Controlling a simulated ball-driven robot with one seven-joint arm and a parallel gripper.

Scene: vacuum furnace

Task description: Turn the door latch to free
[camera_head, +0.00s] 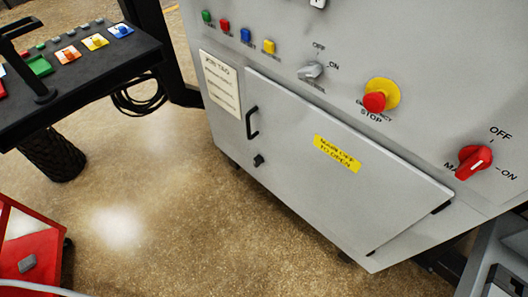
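The door latch (258,160) is a small black knob on the left side of the grey cabinet door (330,200), below the black door handle (252,122). It is too small to tell which way it is turned. The door looks shut, flush with the cabinet front. A yellow label (338,154) on it reads "MAIN OFF TO OPEN". The red main switch (474,162) is right of the door, with OFF and ON marked beside it; its setting is hard to read. My gripper is not in view.
The cabinet also carries a red stop button (375,102), a grey selector (310,71) and several coloured buttons. A black console (90,70) stands at the upper left, and a red cart (30,250) at the lower left. The floor (170,220) left of the door is clear.

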